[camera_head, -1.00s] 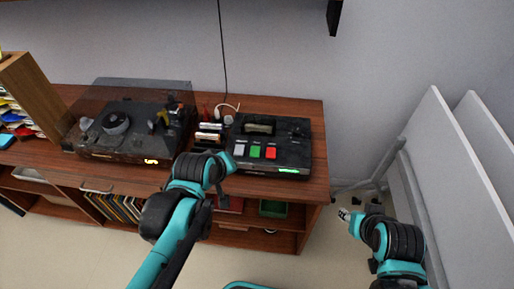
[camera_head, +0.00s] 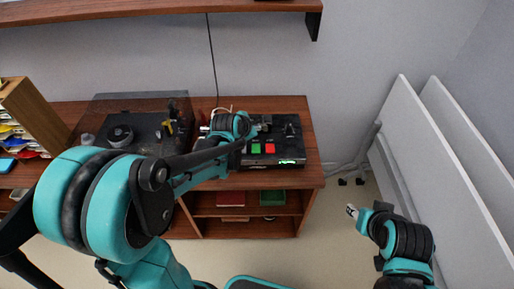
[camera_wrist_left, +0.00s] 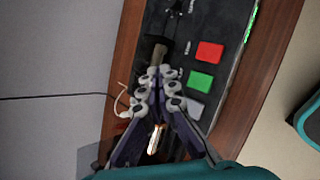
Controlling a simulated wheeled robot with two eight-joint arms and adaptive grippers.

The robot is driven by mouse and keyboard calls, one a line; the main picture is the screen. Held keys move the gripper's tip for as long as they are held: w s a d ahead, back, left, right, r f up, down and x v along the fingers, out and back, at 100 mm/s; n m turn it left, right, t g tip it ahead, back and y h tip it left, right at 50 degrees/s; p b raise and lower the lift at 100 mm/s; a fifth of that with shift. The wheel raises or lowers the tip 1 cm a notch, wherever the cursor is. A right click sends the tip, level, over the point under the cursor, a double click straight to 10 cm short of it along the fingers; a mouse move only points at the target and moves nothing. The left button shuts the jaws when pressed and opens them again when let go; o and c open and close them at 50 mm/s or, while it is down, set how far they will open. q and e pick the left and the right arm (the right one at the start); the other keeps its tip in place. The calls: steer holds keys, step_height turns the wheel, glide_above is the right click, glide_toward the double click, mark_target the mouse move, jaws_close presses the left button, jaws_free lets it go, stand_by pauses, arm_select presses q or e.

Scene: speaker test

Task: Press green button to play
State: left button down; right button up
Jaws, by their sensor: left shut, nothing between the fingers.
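The black speaker device (camera_head: 287,135) stands on the right end of the wooden cabinet. Its front row holds a green button (camera_head: 256,148) and a red button (camera_head: 269,148). In the left wrist view the green button (camera_wrist_left: 201,80) lies between the red button (camera_wrist_left: 209,51) and a white button (camera_wrist_left: 194,107). My left gripper (camera_wrist_left: 160,72) is shut and empty. It is over the device's top, behind the button row and to one side of the green button. No contact with the button shows. My right gripper (camera_head: 352,211) hangs low at the right, away from the cabinet; its fingers are too small to judge.
A turntable (camera_head: 120,134) with a raised dark lid sits left of the device, partly hidden by my left arm. A wall shelf (camera_head: 150,12) runs above. White panels (camera_head: 425,165) lean at the right. A white cable (camera_wrist_left: 122,100) lies near the left gripper.

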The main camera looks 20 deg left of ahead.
mark_target(255, 150)
arm_select(q)
steer(key=shift+f, duration=0.15)
step_height(255, 150, down, 9)
steer(key=b, duration=0.7)
steer(key=shift+r, duration=0.2)
stand_by(1.0)
steer(key=shift+f+b, duration=0.4)
steer(key=shift+b, duration=0.1)
steer(key=shift+f+b, duration=0.45)
steer(key=shift+f, duration=0.05)
stand_by(0.5)
steer(key=shift+r, duration=0.1)
steer(key=shift+r+p, duration=0.8)
steer(key=shift+r, duration=0.05)
steer(key=shift+r, duration=0.15)
